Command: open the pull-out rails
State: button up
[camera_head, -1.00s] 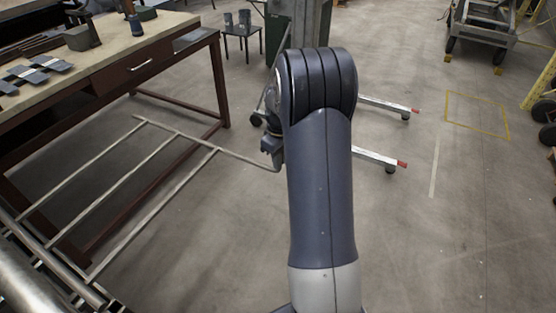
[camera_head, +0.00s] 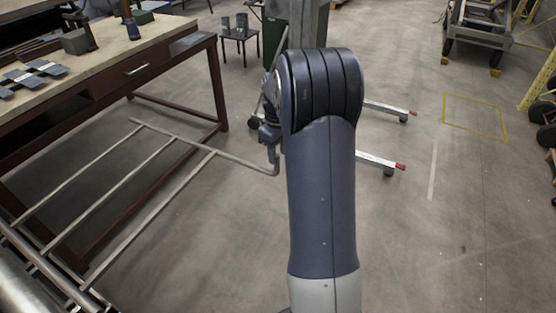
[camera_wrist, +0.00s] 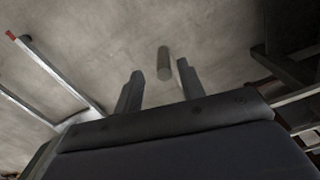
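The pull-out rails (camera_head: 110,200) are thin pale metal bars, extended across the floor from the machine at the lower left. A cross bar (camera_head: 215,151) joins their far ends and runs right to a short upturned end (camera_head: 276,165) below my gripper (camera_head: 270,140). In the wrist view, my gripper (camera_wrist: 158,85) has its two fingers apart. The rounded rod end (camera_wrist: 164,63) shows between the fingertips, with gaps on both sides. I cannot tell how far the rod end is from the fingertips. My arm hides part of the floor behind it.
A workbench (camera_head: 100,60) with a drawer stands at the left, partly above the rails. A stand with red-tipped legs (camera_head: 380,160) is just behind my arm.

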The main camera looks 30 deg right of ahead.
aim_at(277, 170)
notch_tip(277, 170, up, 7)
jog(key=shift+f, duration=0.15)
dwell(0.4)
notch_tip(277, 170, down, 11)
jog(key=shift+r+p, duration=0.2)
jog(key=shift+p, duration=0.15)
jog(key=shift+s+a+f, duration=0.15)
jog(key=shift+a+f, duration=0.05)
jog(key=shift+a, duration=0.05)
jog(key=shift+s+a, duration=0.35)
jog(key=shift+a, duration=0.1)
jog(key=shift+a, duration=0.1)
